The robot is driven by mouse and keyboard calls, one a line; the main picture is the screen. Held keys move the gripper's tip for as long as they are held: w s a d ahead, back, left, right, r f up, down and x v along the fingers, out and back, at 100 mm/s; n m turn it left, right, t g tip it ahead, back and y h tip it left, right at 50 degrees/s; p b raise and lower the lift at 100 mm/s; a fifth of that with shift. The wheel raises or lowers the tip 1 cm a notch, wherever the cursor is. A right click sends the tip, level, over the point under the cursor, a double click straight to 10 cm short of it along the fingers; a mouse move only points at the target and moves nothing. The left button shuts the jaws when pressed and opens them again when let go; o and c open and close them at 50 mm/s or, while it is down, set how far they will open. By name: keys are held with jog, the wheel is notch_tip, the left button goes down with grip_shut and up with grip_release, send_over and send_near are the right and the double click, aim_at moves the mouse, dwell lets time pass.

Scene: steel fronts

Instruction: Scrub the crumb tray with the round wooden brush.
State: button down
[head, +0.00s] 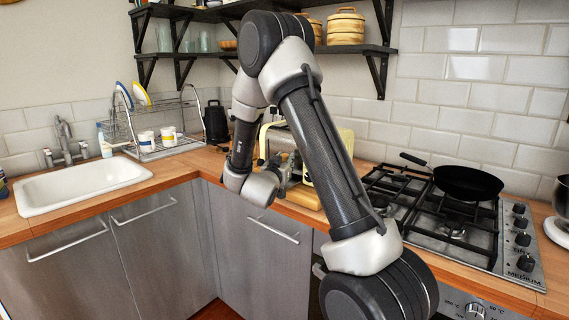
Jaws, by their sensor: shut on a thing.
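My gripper (287,172) is over the counter in the corner, beside a pale cream appliance that looks like a toaster (346,142). It is small and partly covered by my own arm. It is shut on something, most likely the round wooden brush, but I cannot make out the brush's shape. A wooden board or block (303,197) lies just below the gripper on the counter. I cannot pick out the crumb tray; my arm hides much of this spot.
A gas hob (455,229) with a black frying pan (467,183) is to the right. A dish rack (150,130) with mugs and plates, a black kettle (216,122) and a white sink (84,186) are to the left. Shelves (225,50) hang above.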

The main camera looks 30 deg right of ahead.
jog(key=shift+w, duration=0.15)
jog(key=shift+w+a+r, duration=0.1)
jog(key=shift+w+a, duration=0.25)
jog(key=shift+w, duration=0.55)
jog(key=shift+w+a, duration=0.3)
jog(key=shift+w, duration=0.55)
jog(key=shift+s+d+r, duration=0.1)
jog(key=shift+s+d, duration=0.1)
jog(key=shift+s, duration=0.45)
jog(key=shift+s+d+f, duration=0.1)
jog(key=shift+s+d, duration=0.15)
jog(key=shift+s, duration=0.35)
jog(key=shift+s+d+r, duration=0.1)
jog(key=shift+s+d, duration=0.1)
jog(key=shift+s, duration=0.45)
jog(key=shift+r, duration=0.1)
jog(key=shift+w+a+r, duration=0.1)
jog(key=shift+w+a, duration=0.1)
jog(key=shift+w, duration=0.45)
jog(key=shift+w+a+f, duration=0.1)
jog(key=shift+w+a, duration=0.15)
jog(key=shift+w, duration=0.35)
jog(key=shift+w+a+r, duration=0.1)
jog(key=shift+w+a, duration=0.1)
jog(key=shift+w, duration=0.45)
jog(key=shift+r, duration=0.1)
